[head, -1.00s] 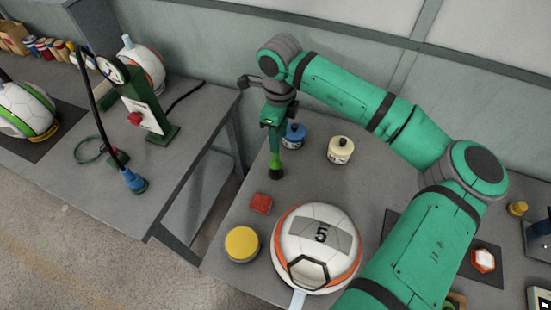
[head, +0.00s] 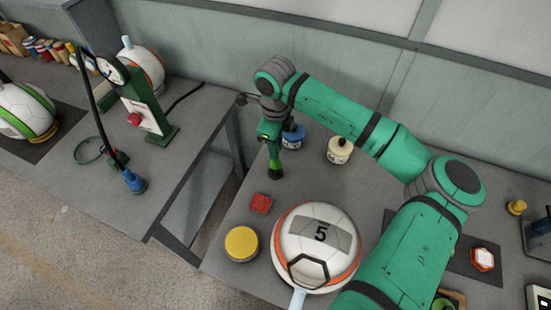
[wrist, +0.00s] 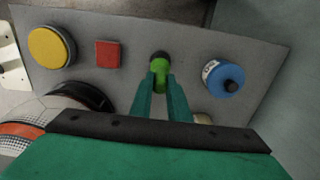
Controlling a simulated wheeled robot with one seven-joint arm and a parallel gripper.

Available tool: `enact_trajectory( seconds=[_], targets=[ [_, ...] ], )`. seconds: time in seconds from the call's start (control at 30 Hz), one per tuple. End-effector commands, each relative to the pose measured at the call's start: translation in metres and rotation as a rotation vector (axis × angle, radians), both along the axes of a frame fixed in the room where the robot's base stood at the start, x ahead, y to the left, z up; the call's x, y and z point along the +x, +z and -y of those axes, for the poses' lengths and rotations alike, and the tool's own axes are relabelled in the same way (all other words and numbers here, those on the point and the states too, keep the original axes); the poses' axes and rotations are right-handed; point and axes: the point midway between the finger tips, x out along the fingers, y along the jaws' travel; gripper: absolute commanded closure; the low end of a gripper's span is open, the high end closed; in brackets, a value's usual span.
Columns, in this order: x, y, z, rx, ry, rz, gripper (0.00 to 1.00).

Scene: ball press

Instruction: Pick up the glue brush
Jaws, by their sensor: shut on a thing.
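The glue brush (head: 275,167) has a bright green handle and a dark lower end. It stands upright, dark end down, over the grey table near its left edge. My gripper (head: 270,138) comes from above and is shut on the brush's upper part. In the wrist view the brush (wrist: 159,70) shows between my gripper's fingertips (wrist: 161,88). I cannot tell whether its lower end touches the table.
A blue jar (head: 293,137) stands right behind the brush, and a cream jar (head: 339,150) farther right. A red block (head: 260,204), a yellow round tin (head: 242,244) and a ball marked 5 (head: 316,246) lie nearer. A gap separates the left bench (head: 190,130).

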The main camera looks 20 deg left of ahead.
Motion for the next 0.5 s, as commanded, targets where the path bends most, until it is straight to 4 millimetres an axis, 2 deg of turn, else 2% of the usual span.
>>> enact_trajectory(
  seconds=[0.17, 0.27, 0.5],
  targets=[
    [0.000, 0.003, 0.000, 0.000, 0.000, 0.001, 1.00],
    [0.001, 0.013, 0.000, 0.000, 0.001, 0.001, 1.00],
    [0.001, 0.057, 0.000, -0.001, 0.000, 0.004, 1.00]
  ],
)
